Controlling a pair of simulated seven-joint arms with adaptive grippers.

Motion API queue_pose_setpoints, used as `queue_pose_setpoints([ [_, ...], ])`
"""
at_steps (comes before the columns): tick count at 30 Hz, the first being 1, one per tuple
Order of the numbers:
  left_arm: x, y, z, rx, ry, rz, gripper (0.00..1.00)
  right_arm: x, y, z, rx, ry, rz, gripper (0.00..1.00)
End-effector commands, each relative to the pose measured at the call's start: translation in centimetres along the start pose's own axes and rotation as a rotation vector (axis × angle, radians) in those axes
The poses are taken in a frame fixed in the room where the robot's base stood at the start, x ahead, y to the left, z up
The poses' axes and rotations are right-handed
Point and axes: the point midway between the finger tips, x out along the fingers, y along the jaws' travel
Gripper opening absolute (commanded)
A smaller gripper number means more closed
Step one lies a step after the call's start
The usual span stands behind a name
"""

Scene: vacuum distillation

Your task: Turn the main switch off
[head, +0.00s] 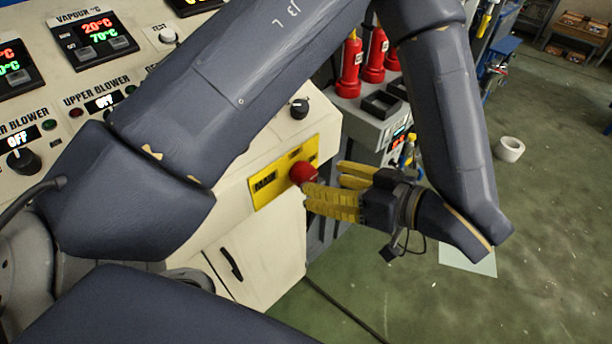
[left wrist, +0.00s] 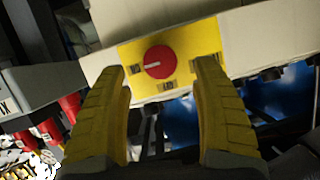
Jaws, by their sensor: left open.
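The main switch is a round red knob (head: 302,173) on a yellow plate (head: 262,190) marked MAIN, on the slanted front of the control panel. In the left wrist view the red knob (left wrist: 160,62) shows a pale pointer line toward the left, and the yellow plate (left wrist: 204,40) has small dark labels around the knob. My left gripper (head: 318,192) has yellow ribbed fingers, open, pointing at the knob. In the left wrist view its fingertips (left wrist: 168,72) lie on either side of the knob; whether they touch it I cannot tell. My right gripper is not seen.
The control panel carries a black knob (head: 299,108) above the plate and a blower knob (head: 23,160) at left. Red bottle-like objects (head: 351,66) stand on a grey unit behind. A white roll (head: 509,149) lies on the open green floor at right.

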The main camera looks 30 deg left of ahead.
Motion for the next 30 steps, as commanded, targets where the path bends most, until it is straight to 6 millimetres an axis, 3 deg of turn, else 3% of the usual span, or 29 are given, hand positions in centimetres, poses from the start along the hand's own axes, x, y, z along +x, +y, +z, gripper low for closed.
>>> queue_pose_setpoints([
  [6,3.3,-0.1,0.1,0.002,-0.002,-0.002,0.66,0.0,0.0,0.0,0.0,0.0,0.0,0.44],
  [12,5.1,0.0,0.0,0.0,0.0,-0.001,0.66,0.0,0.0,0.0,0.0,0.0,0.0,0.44],
  [27,5.8,0.0,0.0,0.0,0.0,0.0,0.66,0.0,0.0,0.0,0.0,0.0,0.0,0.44],
  [30,5.8,0.0,0.0,0.0,0.0,0.0,0.57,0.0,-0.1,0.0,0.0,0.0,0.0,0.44],
])
